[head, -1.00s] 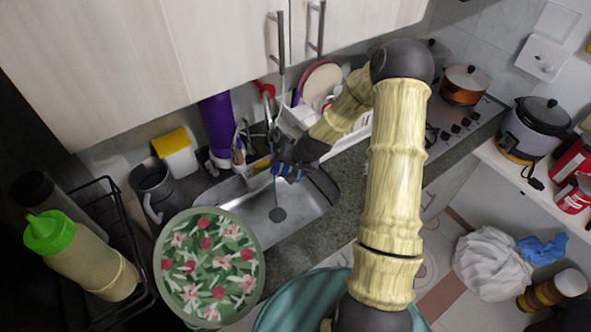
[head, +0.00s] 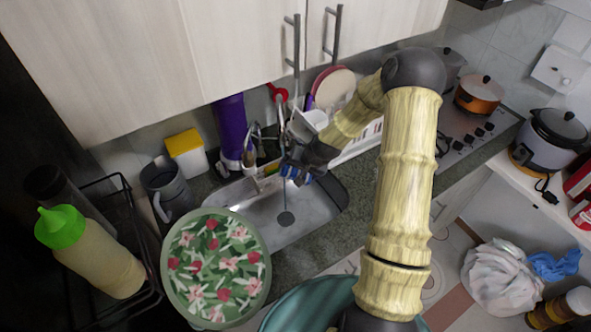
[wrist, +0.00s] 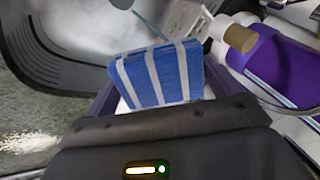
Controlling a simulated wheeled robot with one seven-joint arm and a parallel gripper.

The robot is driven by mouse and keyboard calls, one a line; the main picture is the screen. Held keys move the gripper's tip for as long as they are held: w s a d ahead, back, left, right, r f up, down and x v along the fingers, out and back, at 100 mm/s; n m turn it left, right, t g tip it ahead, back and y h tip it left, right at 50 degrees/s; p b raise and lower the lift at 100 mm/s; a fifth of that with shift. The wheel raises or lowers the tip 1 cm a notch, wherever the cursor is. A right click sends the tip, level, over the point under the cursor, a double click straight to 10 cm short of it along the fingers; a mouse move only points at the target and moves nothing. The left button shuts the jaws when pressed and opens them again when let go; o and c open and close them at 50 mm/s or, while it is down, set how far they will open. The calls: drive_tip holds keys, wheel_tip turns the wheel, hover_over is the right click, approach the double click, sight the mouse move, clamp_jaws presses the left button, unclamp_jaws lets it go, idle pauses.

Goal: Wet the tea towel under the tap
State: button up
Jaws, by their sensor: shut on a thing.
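The tea towel is a folded blue cloth with white stripes, large in the wrist view (wrist: 158,78). In the head view only a small blue part of it (head: 290,172) shows at the tip of my gripper (head: 303,170). My gripper is shut on the towel and holds it over the back of the metal sink (head: 264,212). The tap (head: 256,182) seems to be the metal piece at the sink's back edge, left of my gripper, partly hidden among other items. A thin line runs from near the towel toward the drain; I cannot tell whether it is water.
A purple bottle (head: 231,128) and a yellow-topped container (head: 186,152) stand behind the sink. A grey jug (head: 166,188) is at its left. A flowered round lid (head: 215,268) is in front. Cabinets (head: 200,50) hang above. Pots (head: 478,94) stand at right.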

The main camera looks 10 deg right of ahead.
drive_tip(key=s+d, duration=0.3)
drive_tip(key=s, duration=0.3)
drive_tip(key=shift+s+d+b, duration=0.2)
drive_tip(key=shift+d+b, duration=0.1)
drive_tip(key=shift+b, duration=0.1)
idle(1.7)
drive_tip(key=s+d+r+p, duration=0.2)
drive_tip(key=s+r+p, duration=0.1)
drive_tip(key=s+r, duration=0.1)
drive_tip(key=shift+s+d, duration=0.15)
drive_tip(key=shift+d, duration=0.05)
idle(0.4)
